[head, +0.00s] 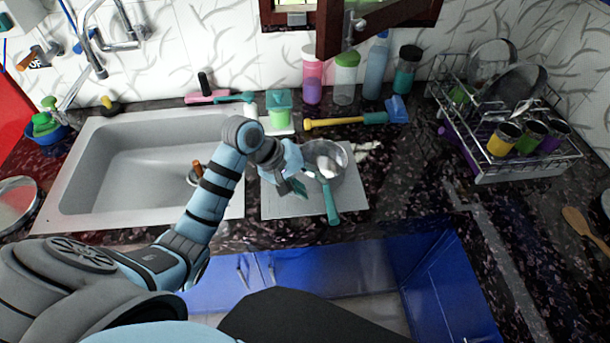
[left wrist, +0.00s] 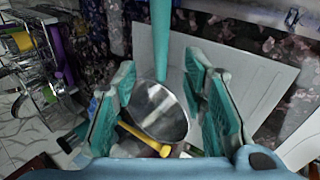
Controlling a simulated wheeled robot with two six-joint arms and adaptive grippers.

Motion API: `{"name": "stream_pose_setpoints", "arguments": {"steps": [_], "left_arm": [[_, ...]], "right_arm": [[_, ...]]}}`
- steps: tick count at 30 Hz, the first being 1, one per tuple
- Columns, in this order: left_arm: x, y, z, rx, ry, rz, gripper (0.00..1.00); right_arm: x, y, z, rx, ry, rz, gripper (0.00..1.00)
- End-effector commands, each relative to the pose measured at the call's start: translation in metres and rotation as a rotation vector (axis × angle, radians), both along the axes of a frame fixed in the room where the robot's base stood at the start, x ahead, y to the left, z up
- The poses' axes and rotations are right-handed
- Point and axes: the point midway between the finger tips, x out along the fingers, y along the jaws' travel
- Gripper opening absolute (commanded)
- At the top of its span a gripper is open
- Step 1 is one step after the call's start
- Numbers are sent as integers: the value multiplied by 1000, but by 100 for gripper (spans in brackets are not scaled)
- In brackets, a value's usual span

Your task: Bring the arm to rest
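My left arm (head: 212,195) reaches from the lower left past the sink. Its gripper (head: 295,184) is over the white drainer surface, just left of a metal pan. In the left wrist view the two teal finger pads of my left gripper (left wrist: 160,105) stand wide apart with nothing held between them. The steel pan (head: 328,160) has a teal handle (head: 332,206) pointing toward me. In the left wrist view the pan (left wrist: 160,115) shows between and beyond the fingers; whether they touch it I cannot tell. My right gripper is in neither view.
The sink (head: 150,165) is left of the gripper. A dish rack (head: 505,115) is at the right. An open cabinet door (head: 345,28) hangs above. Dark counter (head: 420,190) right of the pan is mostly clear.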

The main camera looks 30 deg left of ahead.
Motion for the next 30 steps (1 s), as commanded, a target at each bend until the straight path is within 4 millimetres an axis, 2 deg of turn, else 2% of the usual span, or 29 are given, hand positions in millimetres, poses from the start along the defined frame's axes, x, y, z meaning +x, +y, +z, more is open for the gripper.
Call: {"name": "stream_pose_setpoints", "arguments": {"steps": [3, 6, 19, 21, 23, 26, 30], "left_arm": [[-7, 9, 17, 1, 0, 1, 39], [-9, 11, 21, 0, 0, 1, 39], [-9, 10, 20, -1, 1, 0, 39], [-13, 10, 15, 13, -2, -11, 39], [-24, 8, 1, 51, -11, -40, 39], [-56, 7, -30, 159, -42, -125, 39], [-117, 11, -68, 350, -85, -281, 39]], "right_arm": [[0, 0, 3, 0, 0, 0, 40], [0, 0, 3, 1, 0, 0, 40], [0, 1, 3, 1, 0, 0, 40], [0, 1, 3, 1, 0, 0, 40], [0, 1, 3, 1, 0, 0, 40], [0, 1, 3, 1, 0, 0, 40], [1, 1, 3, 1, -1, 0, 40]]}}
